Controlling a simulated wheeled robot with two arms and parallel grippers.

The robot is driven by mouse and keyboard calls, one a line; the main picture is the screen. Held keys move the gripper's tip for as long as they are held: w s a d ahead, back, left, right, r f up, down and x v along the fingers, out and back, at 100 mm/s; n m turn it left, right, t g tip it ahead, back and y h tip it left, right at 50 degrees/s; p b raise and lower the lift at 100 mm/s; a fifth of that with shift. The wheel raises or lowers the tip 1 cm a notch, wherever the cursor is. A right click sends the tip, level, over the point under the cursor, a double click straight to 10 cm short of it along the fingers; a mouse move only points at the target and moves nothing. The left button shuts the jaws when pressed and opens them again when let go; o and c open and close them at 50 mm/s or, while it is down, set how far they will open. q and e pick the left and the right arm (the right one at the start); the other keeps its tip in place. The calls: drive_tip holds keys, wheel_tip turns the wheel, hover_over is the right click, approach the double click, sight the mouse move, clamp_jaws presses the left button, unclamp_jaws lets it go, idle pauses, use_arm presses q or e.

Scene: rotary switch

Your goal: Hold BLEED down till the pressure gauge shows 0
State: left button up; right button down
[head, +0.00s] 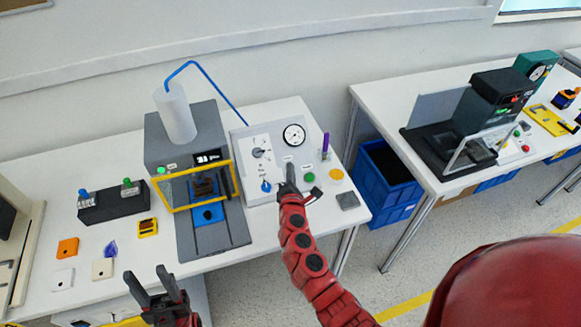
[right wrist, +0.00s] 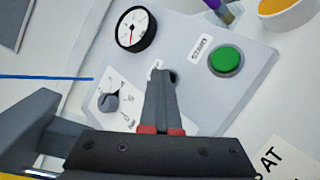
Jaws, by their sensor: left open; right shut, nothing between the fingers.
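The grey-white control panel (head: 240,140) stands on the left table. Its round pressure gauge (head: 293,135) also shows in the right wrist view (right wrist: 136,28), with a red needle pointing roughly down there; I cannot read its value. My right gripper (head: 290,167) is shut and empty, its tips at the panel face below the gauge, left of the green button (right wrist: 226,58). A BLEED button is not visible; the fingers cover the spot behind them, and I cannot tell whether they press anything. My left gripper (head: 151,283) is open and empty near the table's front edge.
A rotary knob (right wrist: 110,102) and a blue knob (head: 266,186) are on the panel. The press machine (head: 185,150) with a yellow-framed guard stands left of it. A purple-topped marker (head: 326,145) and a yellow round piece (head: 336,174) are at its right.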

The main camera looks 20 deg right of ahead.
idle(0.7)
drive_tip(key=shift+s+r+p, duration=0.55)
drive_tip(key=shift+r+p, duration=0.1)
drive_tip(key=shift+s+r+p, duration=0.45)
drive_tip(key=shift+r+p, duration=0.25)
drive_tip(key=shift+p, duration=0.05)
drive_tip(key=shift+s+r+p, duration=1.1)
drive_tip(key=shift+s+r, duration=0.05)
drive_tip(key=shift+r, duration=0.05)
